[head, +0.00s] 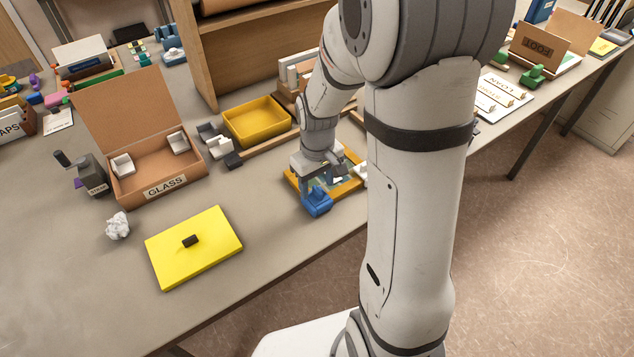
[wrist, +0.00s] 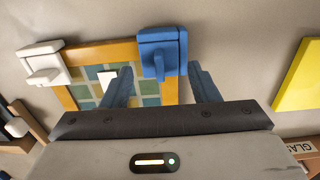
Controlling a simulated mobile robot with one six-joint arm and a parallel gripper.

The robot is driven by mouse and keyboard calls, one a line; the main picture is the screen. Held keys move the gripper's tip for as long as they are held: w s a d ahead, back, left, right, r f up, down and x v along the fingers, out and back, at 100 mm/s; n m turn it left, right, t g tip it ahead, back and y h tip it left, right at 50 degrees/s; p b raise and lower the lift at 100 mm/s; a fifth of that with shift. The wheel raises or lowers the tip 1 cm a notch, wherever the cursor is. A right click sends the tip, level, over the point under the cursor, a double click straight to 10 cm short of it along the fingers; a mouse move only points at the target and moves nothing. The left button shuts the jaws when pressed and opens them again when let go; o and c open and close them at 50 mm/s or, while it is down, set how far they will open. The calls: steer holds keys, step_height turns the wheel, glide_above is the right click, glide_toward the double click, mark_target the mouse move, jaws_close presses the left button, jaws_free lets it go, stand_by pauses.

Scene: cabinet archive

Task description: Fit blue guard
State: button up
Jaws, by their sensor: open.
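The blue guard (wrist: 162,50) covers one corner of an orange-framed picture (wrist: 103,52), which lies flat on the table with pale blue, green and cream squares inside. In the head view the blue guard (head: 317,203) is at the near corner of the frame (head: 294,184). My gripper (wrist: 163,88) is open, with one finger to each side of the guard's line and nothing between the tips that I can see touching. In the head view my gripper (head: 320,180) is just behind the guard. I cannot tell whether the guard is fully seated.
A white guard (wrist: 42,63) sits at another frame corner. A yellow lid (head: 195,246), a crumpled paper ball (head: 117,226) and an open box labelled GLASS (head: 160,187) are to the left. A yellow tray (head: 257,121) stands behind. Bare table lies between lid and frame.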

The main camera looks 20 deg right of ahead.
steer(key=shift+r+p, duration=1.6)
steer(key=shift+r, duration=0.8)
step_height(320, 180, up, 8)
steer(key=shift+b, duration=0.45)
steer(key=s+r+m+t, duration=0.1)
steer(key=s+r, duration=0.2)
steer(key=s, duration=0.4)
steer(key=s+r+m+t, duration=0.2)
steer(key=s+r, duration=0.1)
steer(key=s, duration=0.4)
steer(key=shift+s+a+m, duration=0.2)
steer(key=shift+a+m, duration=0.05)
steer(key=shift+m, duration=0.05)
